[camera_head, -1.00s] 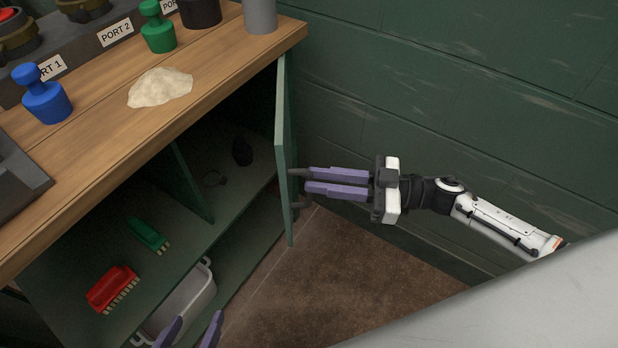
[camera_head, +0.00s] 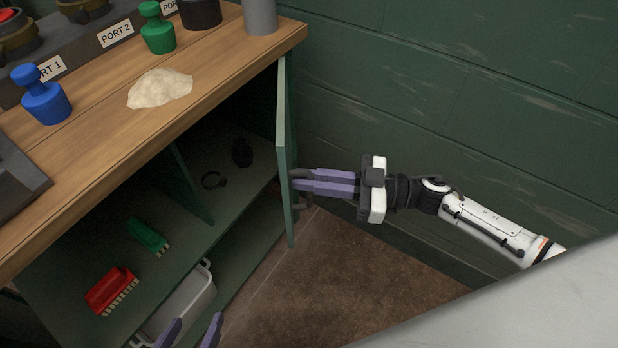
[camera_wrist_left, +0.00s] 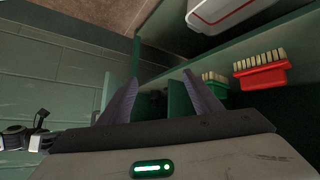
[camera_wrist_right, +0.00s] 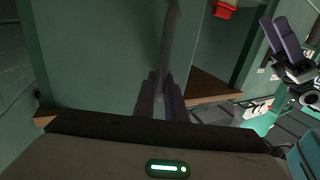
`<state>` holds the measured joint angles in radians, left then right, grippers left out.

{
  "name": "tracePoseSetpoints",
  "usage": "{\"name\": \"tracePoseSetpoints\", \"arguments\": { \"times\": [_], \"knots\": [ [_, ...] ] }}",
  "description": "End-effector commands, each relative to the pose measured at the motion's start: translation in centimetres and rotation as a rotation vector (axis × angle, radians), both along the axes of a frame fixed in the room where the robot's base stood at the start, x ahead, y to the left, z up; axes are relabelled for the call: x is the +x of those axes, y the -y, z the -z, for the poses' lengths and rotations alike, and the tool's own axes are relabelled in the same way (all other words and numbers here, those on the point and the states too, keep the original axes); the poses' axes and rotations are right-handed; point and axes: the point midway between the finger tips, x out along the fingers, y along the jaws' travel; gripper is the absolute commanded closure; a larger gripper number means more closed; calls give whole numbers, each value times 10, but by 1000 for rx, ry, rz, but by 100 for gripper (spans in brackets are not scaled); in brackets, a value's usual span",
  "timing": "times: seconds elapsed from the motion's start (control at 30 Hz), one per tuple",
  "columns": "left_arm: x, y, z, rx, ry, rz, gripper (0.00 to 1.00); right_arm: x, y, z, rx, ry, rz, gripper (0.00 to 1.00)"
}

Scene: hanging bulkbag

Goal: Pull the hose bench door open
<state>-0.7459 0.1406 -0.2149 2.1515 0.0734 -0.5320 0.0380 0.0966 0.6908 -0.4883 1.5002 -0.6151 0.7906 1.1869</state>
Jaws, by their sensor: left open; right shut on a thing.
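The green bench door (camera_head: 284,140) stands wide open at the bench's right end, seen nearly edge-on in the head view. It fills much of the right wrist view (camera_wrist_right: 95,60). Its bar handle (camera_wrist_right: 172,50) is on the outer face. My right gripper (camera_head: 300,183) is shut on the handle from the right of the door; its fingers also show in the right wrist view (camera_wrist_right: 161,85). My left gripper (camera_head: 193,334) is open and empty at the bottom of the head view, in front of the open cabinet. Part of the handle is hidden by the fingers.
The wooden bench top (camera_head: 215,65) lies above. A green wall (camera_head: 450,90) stands behind my right arm. The brown floor (camera_head: 310,275) is clear.

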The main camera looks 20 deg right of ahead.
Motion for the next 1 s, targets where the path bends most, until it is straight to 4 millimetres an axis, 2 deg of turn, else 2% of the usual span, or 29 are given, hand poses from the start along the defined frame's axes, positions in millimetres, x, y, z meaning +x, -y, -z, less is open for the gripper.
{"name": "tracePoseSetpoints", "arguments": {
  "times": [0.27,0.7,1.0],
  "knots": [
    [0,0,-2,1,1,1,42,-2,35,1,-4,-2,3,100],
    [1,1,14,-18,9,-9,42,13,130,4,-4,3,5,100],
    [9,15,24,-22,-41,39,42,28,167,2,-1,2,4,100]
  ]
}}
